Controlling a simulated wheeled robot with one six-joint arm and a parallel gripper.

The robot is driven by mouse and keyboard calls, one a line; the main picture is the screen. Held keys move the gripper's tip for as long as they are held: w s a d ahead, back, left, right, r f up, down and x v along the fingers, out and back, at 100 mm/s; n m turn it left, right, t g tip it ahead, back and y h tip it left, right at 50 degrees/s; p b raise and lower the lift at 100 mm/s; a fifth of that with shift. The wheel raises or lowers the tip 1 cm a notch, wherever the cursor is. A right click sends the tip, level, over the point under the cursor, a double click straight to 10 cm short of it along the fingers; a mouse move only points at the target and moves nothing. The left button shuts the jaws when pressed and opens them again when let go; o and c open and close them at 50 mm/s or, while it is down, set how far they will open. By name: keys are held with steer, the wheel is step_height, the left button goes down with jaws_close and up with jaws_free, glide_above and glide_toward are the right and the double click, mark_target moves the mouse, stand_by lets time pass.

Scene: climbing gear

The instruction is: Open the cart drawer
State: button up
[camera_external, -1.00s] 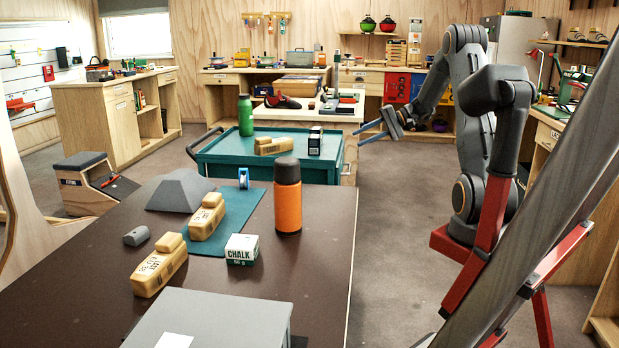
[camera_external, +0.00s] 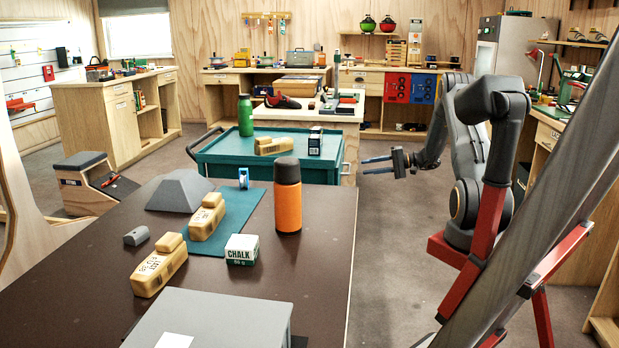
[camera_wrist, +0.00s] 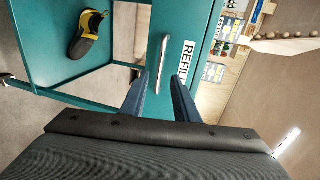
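The teal cart (camera_external: 215,172) stands beyond the dark table in the external view. In the wrist view its drawer front (camera_wrist: 150,90) has a "REFILL" label and a metal bar handle (camera_wrist: 161,58). The drawer looks shut. My gripper (camera_external: 364,166) is level with the cart's right side, fingers pointing left at it. In the wrist view my gripper (camera_wrist: 159,76) has its two blue fingers apart, with the handle showing ahead, roughly between the tips. I cannot tell whether the fingers touch the handle; nothing is seen gripped.
A green bottle (camera_external: 245,116), a tan block (camera_external: 273,146) and a dark box (camera_external: 315,141) stand on the cart top. A yellow-black shoe (camera_wrist: 88,34) lies on a lower cart shelf. The dark table (camera_external: 318,262) is in front. Floor right of the cart is clear.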

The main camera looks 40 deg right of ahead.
steer(key=x, duration=0.6)
steer(key=shift+w+a, duration=0.25)
jaws_close()
